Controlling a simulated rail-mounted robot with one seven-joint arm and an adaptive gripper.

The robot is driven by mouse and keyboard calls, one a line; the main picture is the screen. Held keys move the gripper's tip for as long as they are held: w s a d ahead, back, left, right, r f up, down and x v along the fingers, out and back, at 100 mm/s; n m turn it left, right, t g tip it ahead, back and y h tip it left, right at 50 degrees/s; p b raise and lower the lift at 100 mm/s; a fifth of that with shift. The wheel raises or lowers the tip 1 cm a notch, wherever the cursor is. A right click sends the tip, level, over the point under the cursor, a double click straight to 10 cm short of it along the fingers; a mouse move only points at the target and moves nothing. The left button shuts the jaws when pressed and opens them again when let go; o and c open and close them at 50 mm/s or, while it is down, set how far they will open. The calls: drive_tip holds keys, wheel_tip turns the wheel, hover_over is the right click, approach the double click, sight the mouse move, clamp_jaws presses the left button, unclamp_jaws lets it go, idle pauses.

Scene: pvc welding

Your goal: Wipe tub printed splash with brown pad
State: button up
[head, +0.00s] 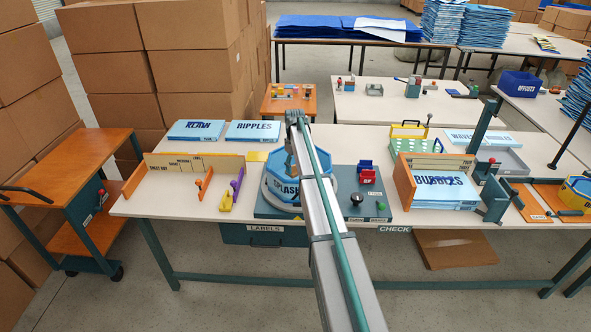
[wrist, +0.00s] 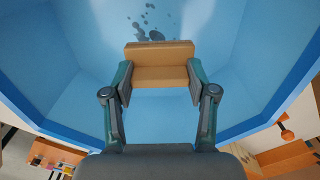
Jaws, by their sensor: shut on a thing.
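In the head view the blue tub (head: 277,188), printed with letters that read "PLASH" where visible, stands on a round grey base on the workbench. My arm crosses in front of it and hides its right part. In the wrist view I look down into the tub (wrist: 60,100), whose floor and walls are light blue. My gripper (wrist: 160,80) is inside the tub and shut on the brown pad (wrist: 160,50). Dark grey spots (wrist: 150,30) mark the blue surface just beyond the pad's far edge. Whether the pad touches the surface cannot be told.
A teal plate with a black knob (head: 357,199) lies right of the tub. Small red and blue bins (head: 367,172) stand behind it. A yellow and purple tool (head: 232,190) is at left. Blue stacks marked "BUBBLES" (head: 443,192) sit in a holder at right.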

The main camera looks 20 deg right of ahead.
drive_tip(key=shift+r+p, duration=0.55)
drive_tip(key=shift+r, duration=1.1)
